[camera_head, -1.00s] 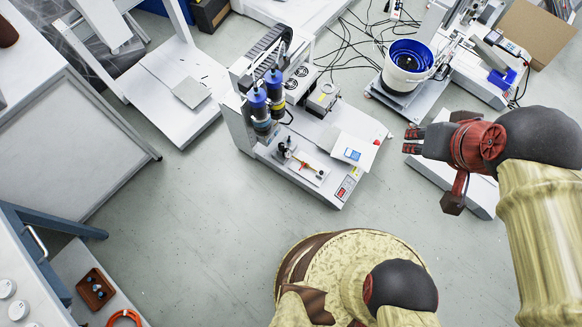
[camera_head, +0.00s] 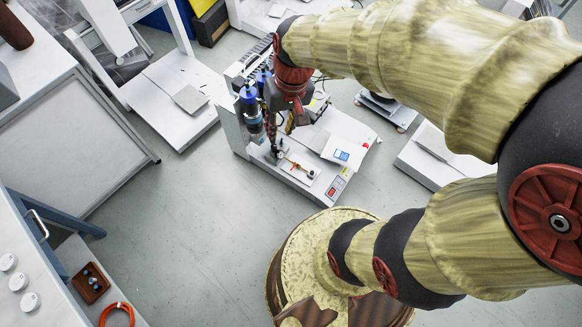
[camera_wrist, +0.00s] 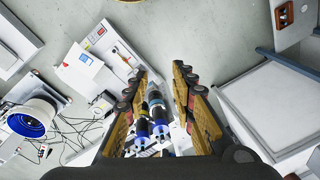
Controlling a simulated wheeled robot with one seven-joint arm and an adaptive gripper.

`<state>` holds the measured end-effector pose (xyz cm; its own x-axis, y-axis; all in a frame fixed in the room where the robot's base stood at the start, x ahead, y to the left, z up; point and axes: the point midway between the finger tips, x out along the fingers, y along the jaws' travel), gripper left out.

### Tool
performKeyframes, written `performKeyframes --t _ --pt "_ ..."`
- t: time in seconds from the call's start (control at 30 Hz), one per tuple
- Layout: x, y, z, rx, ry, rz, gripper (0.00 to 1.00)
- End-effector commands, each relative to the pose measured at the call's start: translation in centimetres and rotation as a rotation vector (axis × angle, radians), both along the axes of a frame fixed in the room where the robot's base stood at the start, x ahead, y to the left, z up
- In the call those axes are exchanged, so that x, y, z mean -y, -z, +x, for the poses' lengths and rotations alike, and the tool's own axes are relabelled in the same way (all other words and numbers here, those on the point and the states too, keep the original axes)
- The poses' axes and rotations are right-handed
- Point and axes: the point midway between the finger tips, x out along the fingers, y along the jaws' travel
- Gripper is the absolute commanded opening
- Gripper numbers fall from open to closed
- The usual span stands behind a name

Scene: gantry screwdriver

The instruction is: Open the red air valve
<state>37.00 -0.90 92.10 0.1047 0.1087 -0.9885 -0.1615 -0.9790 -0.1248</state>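A small fixture with a thin red-orange lever, which looks like the red air valve (camera_head: 300,168), sits on the white base of the gantry machine. In the wrist view the valve (camera_wrist: 123,53) shows left of and beyond the fingers. My gripper (camera_head: 279,122) is above the machine, next to its blue-topped cylinders. In the wrist view my gripper (camera_wrist: 160,75) is open, with its two fingers well apart and nothing held. The cylinders show between and below the fingers. The valve is untouched, and its exact lever position is too small to tell.
The two blue-topped cylinders (camera_head: 251,112) stand upright beside my gripper. A white panel with a blue screen (camera_head: 342,156) and a red switch (camera_head: 335,187) are right of the valve. A grey cabinet (camera_head: 80,145) stands left. The floor before the machine is clear.

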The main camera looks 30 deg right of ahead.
Motion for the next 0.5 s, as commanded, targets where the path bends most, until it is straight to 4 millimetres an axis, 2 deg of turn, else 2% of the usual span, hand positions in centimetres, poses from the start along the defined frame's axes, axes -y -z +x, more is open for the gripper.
performKeyframes --t 0.27,0.5 --pt "-1.1 5.9 8.4 -0.061 0.117 0.179 0.26" --pt "-0.7 13.3 15.1 -0.086 0.255 0.302 0.26"
